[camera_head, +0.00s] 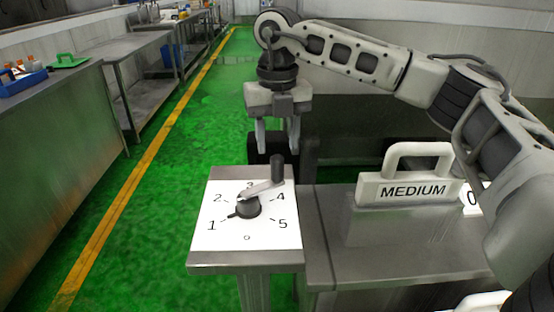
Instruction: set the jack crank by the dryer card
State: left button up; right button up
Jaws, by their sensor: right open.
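The jack crank (262,190) is mounted on a white dial plate (215,235) marked 1 to 5, with a small mark at the front edge. Its grey arm reaches from the dark hub toward the upper right, between 3 and 4, and ends in an upright dark knob (277,168). A small dark pointer at the hub points left, near 1. The dryer card (408,190) reads MEDIUM, has a handle on top and stands on the metal bench. My right gripper (277,148) is open, its fingers pointing down just behind and above the knob. My left gripper is not in view.
A card marked 0 (472,200) is partly hidden behind my right arm. The metal bench (335,240) has bare space left of the MEDIUM card. A steel table (60,135) at left holds a blue tray and a green tool. Green floor lies between.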

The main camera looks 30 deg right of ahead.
aim_at(277, 156)
jog(key=shift+f, duration=2.7)
grip_shut()
